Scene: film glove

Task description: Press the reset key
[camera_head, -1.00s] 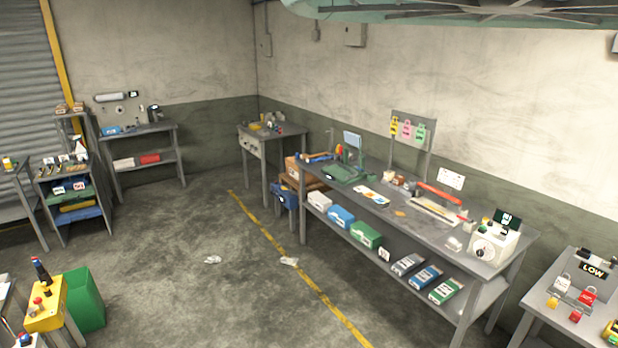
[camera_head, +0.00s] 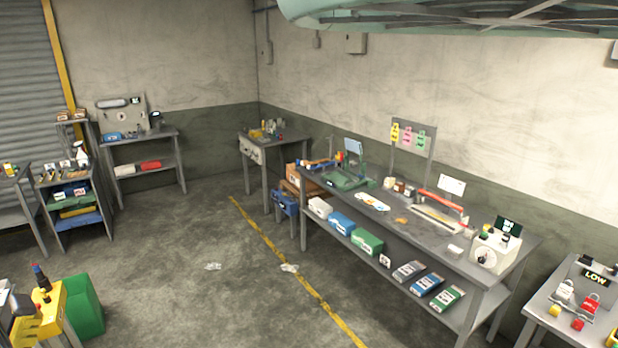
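No key marked reset can be made out at this size. A white machine (camera_head: 497,253) with a round dial and a small dark display (camera_head: 508,226) stands at the right end of the long workbench (camera_head: 462,268). A yellow box (camera_head: 52,312) with a dark upright control on it stands at the lower left, partly cut off by the frame edge. I cannot tell which device carries the reset key. My gripper is not seen in this view.
A green bin (camera_head: 84,306) stands beside the yellow box. Smaller tables line the back wall. A table with padlocks and a LOW sign (camera_head: 595,279) is at the right. Two crumpled scraps lie on the floor. The middle floor (camera_head: 180,255) is otherwise clear.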

